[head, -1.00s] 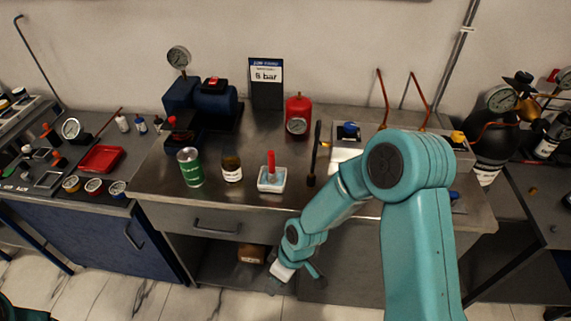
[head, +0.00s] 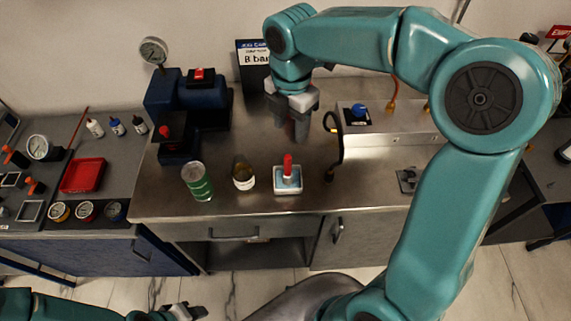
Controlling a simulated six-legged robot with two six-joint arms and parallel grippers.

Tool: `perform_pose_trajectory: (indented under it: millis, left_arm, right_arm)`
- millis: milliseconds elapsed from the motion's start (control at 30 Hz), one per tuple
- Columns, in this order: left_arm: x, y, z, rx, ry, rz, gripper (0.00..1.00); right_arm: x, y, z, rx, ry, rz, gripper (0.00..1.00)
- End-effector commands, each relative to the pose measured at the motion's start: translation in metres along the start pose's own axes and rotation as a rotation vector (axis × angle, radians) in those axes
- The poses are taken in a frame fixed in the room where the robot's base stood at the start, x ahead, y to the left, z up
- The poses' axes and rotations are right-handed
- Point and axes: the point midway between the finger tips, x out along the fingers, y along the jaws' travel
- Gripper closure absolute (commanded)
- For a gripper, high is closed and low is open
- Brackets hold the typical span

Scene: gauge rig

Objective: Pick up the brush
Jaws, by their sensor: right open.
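A thing with an upright red handle (head: 288,166), which looks like the brush, stands in a small white dish (head: 288,189) near the bench's front edge. Its lower end is hidden in the dish. My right gripper (head: 294,130) is open and points down over the back of the bench, behind and above the red handle and apart from it. My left gripper (head: 190,312) shows at the bottom left edge, low in front of the bench. Its jaws are too small and cut off to read.
A green can (head: 197,182) and a brown bottle (head: 243,177) stand left of the dish. A black looped hose (head: 336,140) is close on its right. A blue pump (head: 190,105) stands at back left. The steel bench top (head: 345,200) is clear at front right.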

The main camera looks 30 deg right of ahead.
Motion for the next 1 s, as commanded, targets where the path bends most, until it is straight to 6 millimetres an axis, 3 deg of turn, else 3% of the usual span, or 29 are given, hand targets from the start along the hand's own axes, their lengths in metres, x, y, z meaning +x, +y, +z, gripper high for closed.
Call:
perform_pose_trajectory:
  millis: [200,333,567,800,1000]
  left_arm:
    - [-0.001,0.0,0.0,-0.001,0.001,0.0,0.57]
    - [-0.002,0.001,0.0,-0.001,0.001,0.0,0.57]
    - [-0.004,0.001,0.0,-0.001,0.001,0.0,0.57]
    - [-0.011,0.004,0.0,-0.001,0.001,0.0,0.57]
    - [-0.011,0.004,0.0,-0.001,0.001,0.0,0.57]
  right_arm:
    - [0.053,-0.008,-0.002,0.002,0.002,-0.006,0.49]
    - [0.078,-0.008,-0.002,0.002,0.003,-0.004,0.49]
    - [0.097,-0.005,-0.003,0.002,0.003,-0.003,0.49]
    - [0.134,0.0,-0.004,0.001,0.003,-0.004,0.49]
    - [0.145,0.002,-0.003,0.002,0.002,0.0,0.49]
